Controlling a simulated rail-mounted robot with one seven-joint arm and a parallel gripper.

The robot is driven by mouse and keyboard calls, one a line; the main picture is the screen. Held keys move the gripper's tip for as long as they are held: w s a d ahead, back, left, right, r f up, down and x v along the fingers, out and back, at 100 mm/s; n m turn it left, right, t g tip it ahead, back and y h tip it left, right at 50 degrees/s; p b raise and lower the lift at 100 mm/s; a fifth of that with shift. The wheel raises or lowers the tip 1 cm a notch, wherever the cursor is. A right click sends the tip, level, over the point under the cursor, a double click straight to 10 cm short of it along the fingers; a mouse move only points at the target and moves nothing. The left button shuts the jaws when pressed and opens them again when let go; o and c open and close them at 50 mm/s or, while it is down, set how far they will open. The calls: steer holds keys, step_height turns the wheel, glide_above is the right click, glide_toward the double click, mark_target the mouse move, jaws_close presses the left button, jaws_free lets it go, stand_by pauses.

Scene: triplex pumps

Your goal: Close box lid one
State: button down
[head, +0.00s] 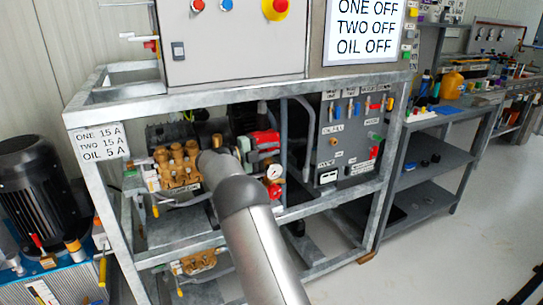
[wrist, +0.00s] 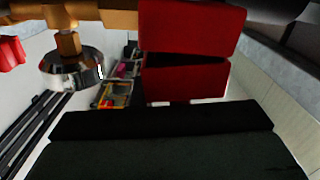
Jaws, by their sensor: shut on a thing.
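In the wrist view a red block (wrist: 190,85) lies under a second red piece (wrist: 195,25). A wedge-shaped gap between them is wider at the left and narrows to the right; they look like a box and its lid, but I cannot confirm this. The red box-like part (head: 264,143) shows in the head view on the pump frame, just beyond the end of my arm. A dark form that looks like my gripper (wrist: 160,120) fills the bottom of the wrist view, just below the red block. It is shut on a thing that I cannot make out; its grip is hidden.
Brass pump fittings (head: 177,165) sit left of my arm, and a pressure gauge (head: 274,172) sits right of its end. The galvanised frame (head: 240,92) surrounds the pumps. A metallic round part (wrist: 72,70) hangs at the left in the wrist view.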

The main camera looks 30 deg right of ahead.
steer(key=shift+w+f+m+b, duration=0.4)
steer(key=shift+m+b, duration=0.3)
steer(key=shift+m, duration=0.2)
steer(key=c, duration=1.4)
jaws_free()
steer(key=shift+c, duration=0.2)
steer(key=shift+a, duration=0.2)
steer(key=a+p, duration=0.2)
steer(key=a, duration=1.5)
steer(key=shift+p, duration=0.35)
